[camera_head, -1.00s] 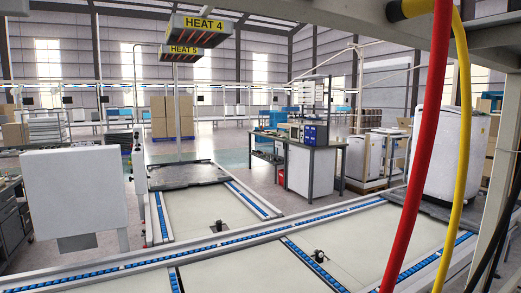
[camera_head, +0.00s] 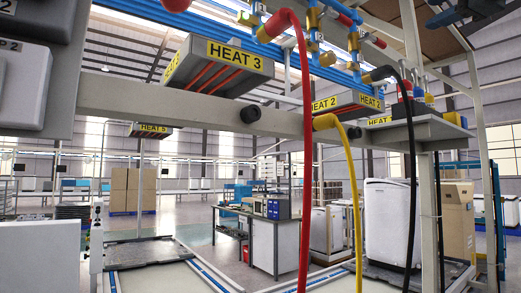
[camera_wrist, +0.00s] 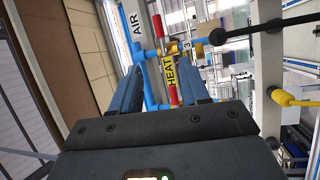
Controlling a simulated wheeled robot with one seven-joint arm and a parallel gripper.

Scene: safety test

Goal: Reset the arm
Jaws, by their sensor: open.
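My gripper (camera_wrist: 160,88) shows in the wrist view, with two blue fingers apart and nothing held between them. Beyond the fingertips are blue pipes, a red pipe (camera_wrist: 158,26), a yellow HEAT label (camera_wrist: 170,76) and a white AIR label (camera_wrist: 135,22). They appear in the gap between the fingers; I cannot tell whether a finger touches them. In the head view I do not make out my gripper.
A workbench (camera_head: 290,232) and a white appliance (camera_head: 390,220) stand beyond.

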